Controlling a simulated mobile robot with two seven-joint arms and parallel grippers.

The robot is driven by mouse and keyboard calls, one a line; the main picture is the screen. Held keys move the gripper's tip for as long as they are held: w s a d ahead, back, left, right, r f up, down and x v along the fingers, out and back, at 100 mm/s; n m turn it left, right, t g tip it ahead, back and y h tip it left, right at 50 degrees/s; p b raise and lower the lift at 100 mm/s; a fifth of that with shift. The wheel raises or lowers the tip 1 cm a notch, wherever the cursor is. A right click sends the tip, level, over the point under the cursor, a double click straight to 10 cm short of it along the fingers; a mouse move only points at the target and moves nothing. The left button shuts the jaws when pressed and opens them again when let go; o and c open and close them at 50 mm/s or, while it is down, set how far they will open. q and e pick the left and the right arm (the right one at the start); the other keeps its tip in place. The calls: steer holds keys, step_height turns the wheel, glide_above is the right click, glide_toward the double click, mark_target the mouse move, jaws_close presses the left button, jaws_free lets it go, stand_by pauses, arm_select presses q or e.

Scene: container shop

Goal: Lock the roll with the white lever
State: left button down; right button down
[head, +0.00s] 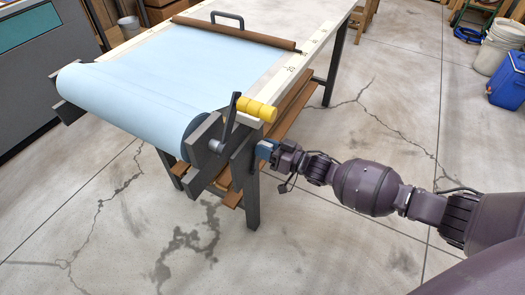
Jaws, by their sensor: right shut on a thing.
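A light-blue roll (135,108) lies across the table's near end in dark end brackets. Its sheet (215,58) runs over the tabletop. At the roll's right end is a dark crank arm (230,118) with a yellow grip (256,109). My right gripper (264,150) reaches in from the right, below the yellow grip, beside the dark bracket. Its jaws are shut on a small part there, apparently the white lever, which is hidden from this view. My left gripper is out of view.
A brown bar (235,33) lies across the sheet, with a dark handle (228,20) behind it. The table's right edge carries a pale ruler strip (310,45). A blue cooler (508,82) and white buckets (498,48) stand far right. The concrete floor (350,240) is open around the table.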

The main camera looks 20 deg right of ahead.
steer(key=shift+w+d+f+m, duration=0.3)
steer(key=shift+d+f+m, duration=0.1)
steer(key=shift+m, duration=0.1)
arm_select(q)
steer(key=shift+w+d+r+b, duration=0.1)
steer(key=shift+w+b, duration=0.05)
steer(key=shift+b, duration=0.15)
arm_select(e)
steer(key=shift+w+d+f, duration=0.1)
steer(key=shift+w+d, duration=0.15)
steer(key=shift+d, duration=0.2)
steer(key=c, duration=0.8)
jaws_free()
steer(key=shift+w+f, duration=0.1)
steer(key=shift+f, duration=0.05)
arm_select(q)
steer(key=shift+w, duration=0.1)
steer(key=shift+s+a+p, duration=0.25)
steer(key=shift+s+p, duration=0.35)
steer(key=shift+p, duration=0.35)
arm_select(e)
steer(key=v, duration=1.1)
